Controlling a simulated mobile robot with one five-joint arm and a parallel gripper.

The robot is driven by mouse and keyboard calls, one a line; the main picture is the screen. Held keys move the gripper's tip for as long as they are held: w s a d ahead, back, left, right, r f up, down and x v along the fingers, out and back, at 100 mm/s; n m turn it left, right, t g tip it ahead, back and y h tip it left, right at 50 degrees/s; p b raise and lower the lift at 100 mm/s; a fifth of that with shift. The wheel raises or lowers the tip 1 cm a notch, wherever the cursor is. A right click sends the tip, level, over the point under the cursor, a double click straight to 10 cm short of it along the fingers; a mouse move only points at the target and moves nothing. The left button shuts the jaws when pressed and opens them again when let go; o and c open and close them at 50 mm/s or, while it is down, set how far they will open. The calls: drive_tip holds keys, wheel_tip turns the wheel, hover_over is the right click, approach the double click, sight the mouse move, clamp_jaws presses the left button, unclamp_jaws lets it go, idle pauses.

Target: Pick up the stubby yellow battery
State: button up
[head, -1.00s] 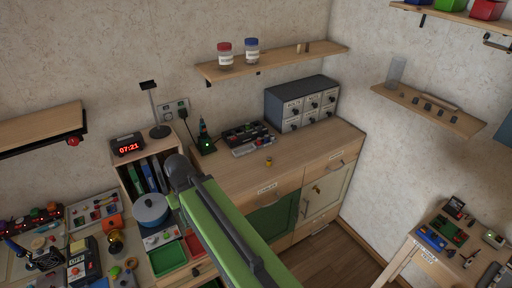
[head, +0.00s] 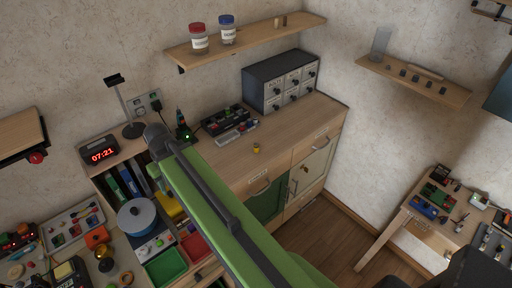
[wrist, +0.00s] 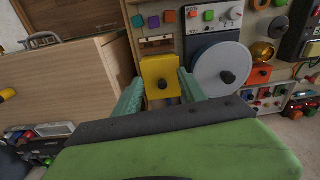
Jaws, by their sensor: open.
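A small stubby yellow battery (head: 256,148) stands on the wooden top of the cabinet (head: 225,160) in the head view, clear of other items. In the wrist view a small yellow object (wrist: 7,95) is cut by the left edge, against a pale wooden surface; I cannot tell if it is the battery. My gripper (wrist: 160,85) shows in the wrist view with two teal fingers apart. The fingertips are not clearly visible in the head view.
A grey drawer unit (head: 280,80) and a dark tray of parts (head: 225,120) stand behind the battery. The cabinet top around the battery is free. A wall shelf (head: 250,40) hangs above.

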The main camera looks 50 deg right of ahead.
drive_tip(key=d+r+m+t+p, duration=0.1)
drive_tip(key=d+r+t+p, duration=0.15)
drive_tip(key=d, duration=1.45)
drive_tip(key=m+t+h+p, duration=0.1)
drive_tip(key=p, duration=0.1)
approach(257, 145)
drive_tip(key=b+x, duration=0.1)
drive_tip(key=b, duration=0.2)
drive_tip(key=b+x, duration=0.2)
drive_tip(key=b, duration=0.2)
drive_tip(key=b+x, duration=0.2)
drive_tip(key=b, duration=0.2)
drive_tip(key=shift+s+d+f, duration=0.15)
drive_tip(key=shift+s+f, duration=0.05)
drive_tip(key=shift+f, duration=0.15)
drive_tip(key=shift+w+f+b, duration=0.2)
drive_tip(key=shift+f+b, duration=0.1)
drive_tip(key=shift+b, duration=0.15)
drive_tip(key=shift+w, duration=0.1)
drive_tip(key=b+x, duration=0.4)
drive_tip(key=x, duration=0.1)
drive_tip(key=shift+w+b, duration=0.2)
drive_tip(key=shift+b, duration=0.2)
drive_tip(key=shift+r, duration=0.15)
clamp_jaws()
